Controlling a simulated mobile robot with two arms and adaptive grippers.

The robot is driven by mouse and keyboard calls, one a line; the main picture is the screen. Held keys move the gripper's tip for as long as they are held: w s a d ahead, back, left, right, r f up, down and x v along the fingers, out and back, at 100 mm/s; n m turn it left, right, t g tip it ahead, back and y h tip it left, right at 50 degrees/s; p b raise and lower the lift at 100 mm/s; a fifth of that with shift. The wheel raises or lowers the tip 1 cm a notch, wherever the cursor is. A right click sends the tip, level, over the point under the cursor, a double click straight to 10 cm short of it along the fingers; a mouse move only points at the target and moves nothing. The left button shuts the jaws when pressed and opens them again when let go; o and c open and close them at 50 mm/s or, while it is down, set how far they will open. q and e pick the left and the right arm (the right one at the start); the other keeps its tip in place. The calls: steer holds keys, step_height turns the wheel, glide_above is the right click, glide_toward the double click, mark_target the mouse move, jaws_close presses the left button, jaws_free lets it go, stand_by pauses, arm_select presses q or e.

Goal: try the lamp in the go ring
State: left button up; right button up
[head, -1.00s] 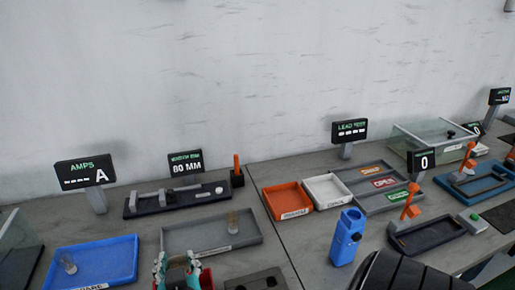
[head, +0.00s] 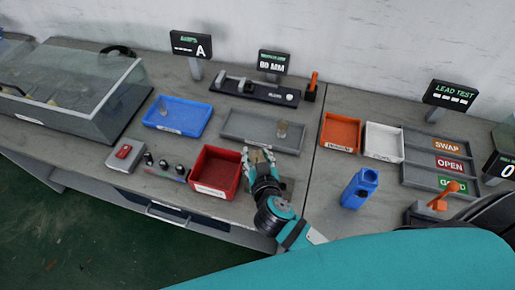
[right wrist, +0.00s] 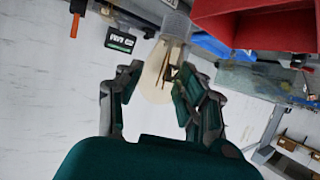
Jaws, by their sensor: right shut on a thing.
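My right gripper (head: 259,156) is over the bench, right of the red bin. In the right wrist view its fingers (right wrist: 160,92) are shut on a clear lamp (right wrist: 161,68) with a pale bulb and a filament inside. In the head view the fingers hide most of the held lamp. A dark plate (head: 288,185) lies by the gripper, mostly hidden by it; I cannot tell the go ring on it or whether the lamp touches it. Other lamps stand in the grey tray (head: 235,124) and the blue tray (head: 190,107). My left gripper is out of view.
The red bin (head: 205,187) stands close left of the gripper. An orange tray (head: 340,119), a white tray (head: 385,128) and a blue upright holder (head: 360,188) stand to the right. A glass-covered case (head: 75,85) is at far left. Bare bench lies right of the gripper.

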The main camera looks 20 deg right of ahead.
steer(key=shift+d, duration=0.15)
steer(key=shift+s+r+p, duration=0.1)
steer(key=shift+r+p, duration=0.05)
steer(key=shift+p, duration=0.45)
steer(key=shift+f, duration=1.6)
arm_select(q)
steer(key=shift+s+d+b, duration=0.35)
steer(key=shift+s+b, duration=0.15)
steer(key=shift+b, duration=0.1)
arm_select(e)
steer(key=shift+f, duration=1.65)
arm_select(q)
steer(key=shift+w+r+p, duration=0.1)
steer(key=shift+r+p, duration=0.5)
steer(key=shift+p, duration=0.05)
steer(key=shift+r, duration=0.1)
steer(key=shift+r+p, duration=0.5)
steer(key=shift+p, duration=0.1)
